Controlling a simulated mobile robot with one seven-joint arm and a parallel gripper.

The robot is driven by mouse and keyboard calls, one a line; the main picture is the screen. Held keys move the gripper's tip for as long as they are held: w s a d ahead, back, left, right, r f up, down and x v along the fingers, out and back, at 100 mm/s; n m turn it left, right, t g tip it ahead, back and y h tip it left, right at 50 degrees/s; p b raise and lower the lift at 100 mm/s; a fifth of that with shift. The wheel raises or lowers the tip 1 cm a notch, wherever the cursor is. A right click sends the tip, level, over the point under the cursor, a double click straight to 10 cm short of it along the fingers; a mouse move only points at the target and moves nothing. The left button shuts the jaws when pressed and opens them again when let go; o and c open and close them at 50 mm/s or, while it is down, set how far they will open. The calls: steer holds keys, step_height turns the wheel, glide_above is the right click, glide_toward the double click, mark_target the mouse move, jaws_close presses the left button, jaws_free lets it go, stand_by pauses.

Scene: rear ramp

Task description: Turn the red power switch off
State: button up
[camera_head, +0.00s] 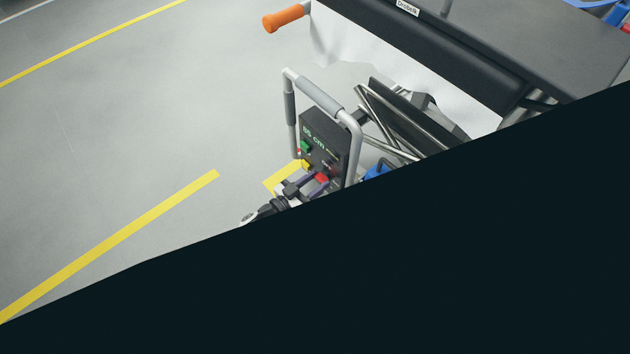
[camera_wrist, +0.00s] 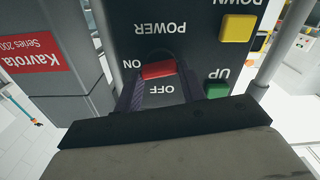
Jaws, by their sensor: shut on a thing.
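The red power switch (camera_wrist: 158,70) is on a dark control panel (camera_wrist: 205,60), whose lettering appears upside down in the wrist view. The ON label is beside the switch at its left and OFF is just below it in the picture. My gripper (camera_wrist: 157,78) has one dark finger on each side of the switch and is shut on it. In the head view my gripper (camera_head: 308,184) reaches the lower part of the panel (camera_head: 324,140), where a red part (camera_head: 322,177) shows at the fingers. The switch's exact tilt is hard to tell.
A yellow DOWN button (camera_wrist: 238,28) and a green UP button (camera_wrist: 217,90) are close by on the panel. A grey tube frame (camera_head: 320,92) surrounds the panel. A dark bench-like structure (camera_head: 560,45) stands behind. Open floor (camera_head: 120,130) lies left; a black area hides the lower right.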

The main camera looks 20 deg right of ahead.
steer(key=shift+w+a+f+n, duration=0.1)
steer(key=shift+w+n, duration=0.05)
steer(key=shift+n, duration=3.75)
steer(key=shift+w+f+n, duration=0.1)
steer(key=shift+w+n, duration=0.05)
steer(key=shift+n, duration=3.75)
steer(key=o, duration=1)
steer(key=v, duration=1.3)
steer(key=shift+s+a+r, duration=0.1)
steer(key=shift+a, duration=0.3)
